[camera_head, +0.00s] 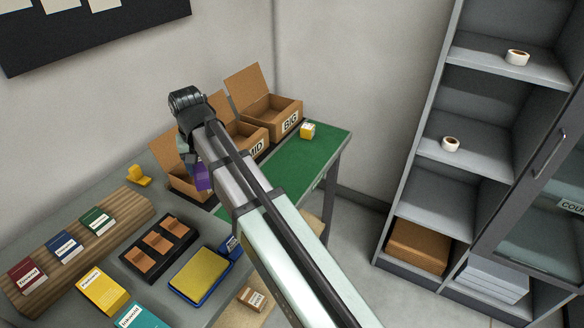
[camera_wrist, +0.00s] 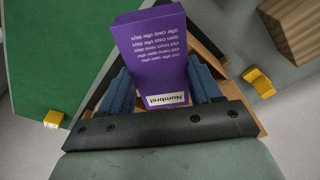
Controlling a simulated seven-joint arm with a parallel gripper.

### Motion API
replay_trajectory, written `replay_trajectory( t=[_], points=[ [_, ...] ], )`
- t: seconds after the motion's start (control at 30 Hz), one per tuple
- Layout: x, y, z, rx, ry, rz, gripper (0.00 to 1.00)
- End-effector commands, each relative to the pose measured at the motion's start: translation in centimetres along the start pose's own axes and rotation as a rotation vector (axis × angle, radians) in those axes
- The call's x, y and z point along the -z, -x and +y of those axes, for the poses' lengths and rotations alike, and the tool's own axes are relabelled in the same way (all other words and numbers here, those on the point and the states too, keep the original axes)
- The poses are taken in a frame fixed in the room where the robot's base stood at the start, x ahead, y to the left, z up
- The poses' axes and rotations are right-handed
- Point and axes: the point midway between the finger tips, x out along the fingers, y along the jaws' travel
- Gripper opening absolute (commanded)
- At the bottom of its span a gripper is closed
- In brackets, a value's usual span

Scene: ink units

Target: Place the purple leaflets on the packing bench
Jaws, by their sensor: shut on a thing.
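A purple leaflet pack (camera_wrist: 152,45) with white print and a label reading "Numbrel" is held between the blue fingers of my gripper (camera_wrist: 162,86). My gripper is shut on it. In the head view the purple pack (camera_head: 203,178) shows as a small patch below my wrist, partly hidden by my arm. It appears over or in front of the leftmost open carton (camera_head: 181,186); I cannot tell its height. The bench has a grey top (camera_head: 118,207) and a green part (camera_head: 328,146) at the right; the green also shows in the wrist view (camera_wrist: 45,50).
Open cartons marked MID (camera_head: 238,127) and BIG (camera_head: 268,105) stand along the back. A small yellow block (camera_head: 307,130) sits on the green. A yellow holder (camera_head: 139,176), a wooden rack (camera_head: 130,208) with packs and a dark tray (camera_head: 138,262) occupy the grey top.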

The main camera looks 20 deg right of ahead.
Motion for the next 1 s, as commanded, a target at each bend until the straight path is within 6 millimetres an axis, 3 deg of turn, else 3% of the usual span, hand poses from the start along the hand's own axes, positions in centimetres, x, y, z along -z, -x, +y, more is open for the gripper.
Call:
replay_trajectory(
  t=[0.3, 0.7, 1.0],
  points=[
    [2.9, -0.4, 9.8, -0.018, -0.153, -0.004, 0.29],
    [4.8, -0.6, 22.2, -0.035, -0.330, -0.008, 0.29],
    [5.3, -0.6, 29.1, -0.039, -0.398, -0.008, 0.29]
  ],
)
